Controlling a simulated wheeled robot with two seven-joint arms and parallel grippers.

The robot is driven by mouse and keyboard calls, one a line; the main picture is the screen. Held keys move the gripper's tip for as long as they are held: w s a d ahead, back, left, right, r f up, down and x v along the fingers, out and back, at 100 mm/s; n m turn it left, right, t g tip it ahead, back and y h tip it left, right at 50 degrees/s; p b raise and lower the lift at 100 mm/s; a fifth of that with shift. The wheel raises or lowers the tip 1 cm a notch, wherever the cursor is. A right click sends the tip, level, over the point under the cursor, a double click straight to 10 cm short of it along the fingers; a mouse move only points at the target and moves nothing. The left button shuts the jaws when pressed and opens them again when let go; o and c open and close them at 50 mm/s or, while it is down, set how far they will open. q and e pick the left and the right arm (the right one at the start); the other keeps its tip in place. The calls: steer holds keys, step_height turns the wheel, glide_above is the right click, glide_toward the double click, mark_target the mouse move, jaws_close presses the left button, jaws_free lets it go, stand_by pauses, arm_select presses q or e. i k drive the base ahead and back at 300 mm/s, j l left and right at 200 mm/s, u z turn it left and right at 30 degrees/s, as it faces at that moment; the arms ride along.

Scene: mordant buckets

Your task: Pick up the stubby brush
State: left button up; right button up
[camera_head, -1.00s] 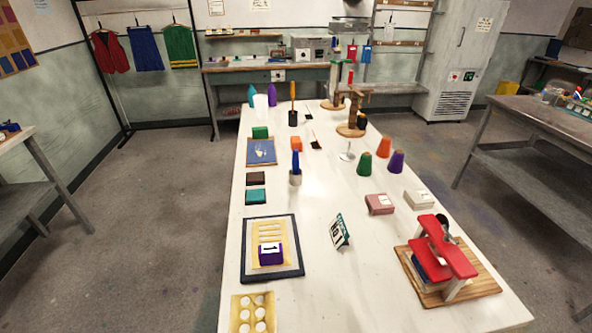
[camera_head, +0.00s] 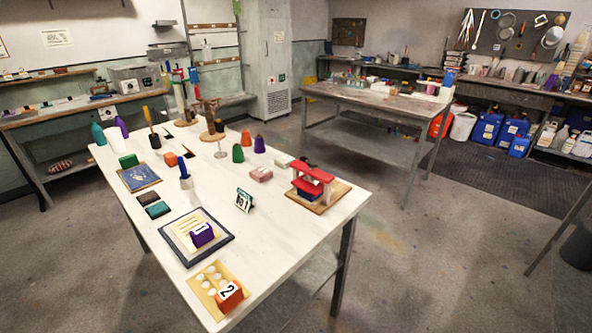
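Neither of my grippers is in view. I cannot tell for sure which thing is the stubby brush. On the white table (camera_head: 285,232), a blue-handled tool (camera_head: 183,170) stands upright with its lower end in or on a small pale holder (camera_head: 187,184). Farther back, a tool with an orange handle (camera_head: 149,117) stands upright on a dark block-like lower part (camera_head: 154,141). Bristles are too small to make out on either.
The white table also holds a red press on a wooden board (camera_head: 333,197), a framed pad (camera_head: 222,247), a numbered orange block (camera_head: 229,295) and several coloured cones. A grey workbench (camera_head: 375,98) stands behind to the right. Floor at the right front is open.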

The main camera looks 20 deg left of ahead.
mark_target(183, 165)
steer(key=k+j+z, duration=0.1)
steer(key=z, duration=0.4)
steer(key=k+j+z, duration=0.15)
steer(key=z, duration=0.35)
steer(key=k+j+z, duration=0.1)
steer(key=z, duration=0.4)
steer(key=k+z, duration=0.2)
steer(key=z, duration=0.25)
steer(key=k+z, duration=0.15)
steer(key=z, duration=0.35)
steer(key=k+j+z, duration=0.15)
steer(key=k+j, duration=0.15)
steer(key=k, duration=0.2)
steer(key=k+j+z, duration=0.15)
steer(key=k, duration=0.3)
steer(key=j, duration=0.05)
